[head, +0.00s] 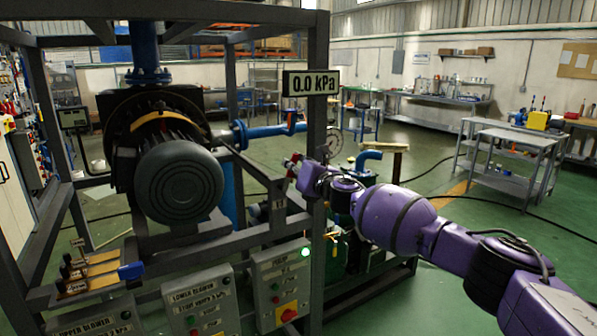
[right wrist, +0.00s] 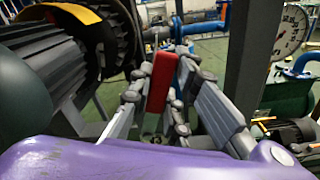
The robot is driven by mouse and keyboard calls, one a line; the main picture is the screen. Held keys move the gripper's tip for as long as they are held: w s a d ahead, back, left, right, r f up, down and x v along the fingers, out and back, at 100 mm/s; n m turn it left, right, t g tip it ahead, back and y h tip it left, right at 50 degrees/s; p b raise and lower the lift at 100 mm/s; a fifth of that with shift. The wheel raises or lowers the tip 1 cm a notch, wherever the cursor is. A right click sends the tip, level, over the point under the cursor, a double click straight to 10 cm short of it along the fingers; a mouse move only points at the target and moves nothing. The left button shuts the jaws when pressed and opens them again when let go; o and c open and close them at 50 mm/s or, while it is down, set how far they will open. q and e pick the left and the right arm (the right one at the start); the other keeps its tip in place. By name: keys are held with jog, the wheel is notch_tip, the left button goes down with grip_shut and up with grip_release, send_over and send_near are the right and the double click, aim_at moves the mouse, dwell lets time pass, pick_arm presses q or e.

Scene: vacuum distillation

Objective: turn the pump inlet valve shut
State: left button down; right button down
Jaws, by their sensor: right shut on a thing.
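A red valve handle (right wrist: 163,82) stands upright between the fingers of my right gripper (right wrist: 160,95) in the right wrist view. The fingers are closed in on it from both sides. In the head view my right gripper (head: 293,165) is at the frame post, its purple arm coming in from the lower right. Only a small bit of red shows at its tip there, and the valve body is mostly hidden. A blue pipe (head: 270,132) runs just behind the gripper. My left gripper is in neither view.
A dark frame post (head: 318,110) stands close beside the gripper. A large motor (head: 178,185) is to the left. A display (head: 311,82) reads 0.0 kPa. Control boxes (head: 280,285) sit below, one with a lit green lamp. A round gauge (right wrist: 290,32) is right of the post.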

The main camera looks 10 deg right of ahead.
jog(key=shift+s+a+r+n+p, duration=0.25)
jog(key=shift+a+r+n, duration=0.2)
jog(key=shift+a+n, duration=0.35)
jog(key=shift+s+a+n+p, duration=0.15)
jog(key=shift+a+n+p, duration=0.25)
jog(key=shift+n, duration=0.5)
jog(key=shift+a+n, duration=0.1)
jog(key=shift+n, duration=0.2)
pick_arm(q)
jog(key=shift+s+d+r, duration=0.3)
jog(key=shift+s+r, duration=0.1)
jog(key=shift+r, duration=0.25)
pick_arm(e)
jog(key=shift+a+f, duration=0.1)
jog(key=shift+f, duration=0.05)
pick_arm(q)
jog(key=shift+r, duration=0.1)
pick_arm(e)
jog(key=shift+s, duration=0.1)
